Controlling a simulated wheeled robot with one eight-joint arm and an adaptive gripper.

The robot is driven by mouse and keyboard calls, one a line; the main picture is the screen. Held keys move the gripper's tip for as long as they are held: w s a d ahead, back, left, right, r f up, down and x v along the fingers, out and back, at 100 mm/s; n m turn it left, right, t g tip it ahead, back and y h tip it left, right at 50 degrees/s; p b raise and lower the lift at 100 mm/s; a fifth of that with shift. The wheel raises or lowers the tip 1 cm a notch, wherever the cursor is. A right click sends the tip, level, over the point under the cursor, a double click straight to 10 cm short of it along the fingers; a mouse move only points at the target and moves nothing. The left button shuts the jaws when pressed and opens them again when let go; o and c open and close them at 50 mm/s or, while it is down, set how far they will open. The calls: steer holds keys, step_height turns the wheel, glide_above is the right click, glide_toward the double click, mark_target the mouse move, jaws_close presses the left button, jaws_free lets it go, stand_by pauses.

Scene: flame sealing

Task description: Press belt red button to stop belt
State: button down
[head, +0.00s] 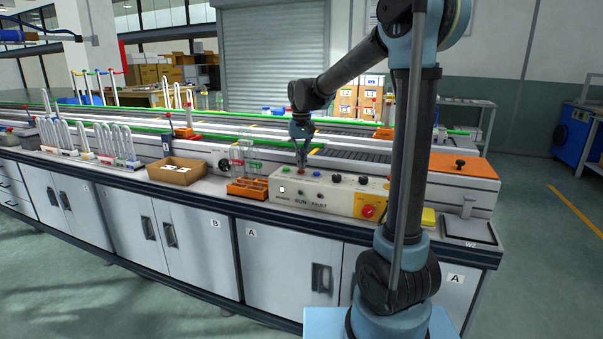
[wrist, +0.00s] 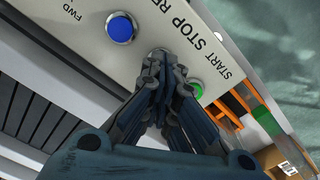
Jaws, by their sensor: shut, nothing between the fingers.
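The belt control box (head: 330,200) is a cream panel with buttons on its sloped top, in front of the belt. My gripper (head: 302,166) points down at the left part of that top, with its fingers together and empty. In the wrist view my fingertips (wrist: 160,56) are over the panel beside the STOP label (wrist: 181,55), between a blue button (wrist: 121,27) and a green button (wrist: 196,89). The red stop button is hidden there behind the fingertips. I cannot tell whether they touch it or whether it is pressed in.
A red emergency knob (head: 368,211) on yellow sits on the box's front right. An orange rack (head: 247,188) and a cardboard tray (head: 176,171) stand to the left. The conveyor (head: 350,154) runs behind. A yellow block (head: 428,217) is to the right.

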step_height(320, 180, up, 6)
steer(key=shift+r, duration=0.2)
stand_by(0.5)
stand_by(0.3)
steer(key=s+d+f+t, duration=0.1)
steer(key=s+d+f, duration=0.3)
steer(key=s+d, duration=0.3)
steer(key=s+d+f+m, duration=0.1)
steer(key=s+d+f, duration=0.3)
steer(key=s, duration=0.5)
steer(key=s+d+f+t, duration=0.1)
steer(key=s+d+f, duration=0.2)
steer(key=s+d, duration=0.5)
steer(key=s+d+f, duration=0.2)
steer(key=s+f, duration=0.5)
steer(key=f, duration=0.2)
steer(key=shift+s+d+m, duration=0.25)
steer(key=shift+s+m, duration=0.15)
steer(key=shift+w+f, duration=0.1)
steer(key=shift+w, duration=0.1)
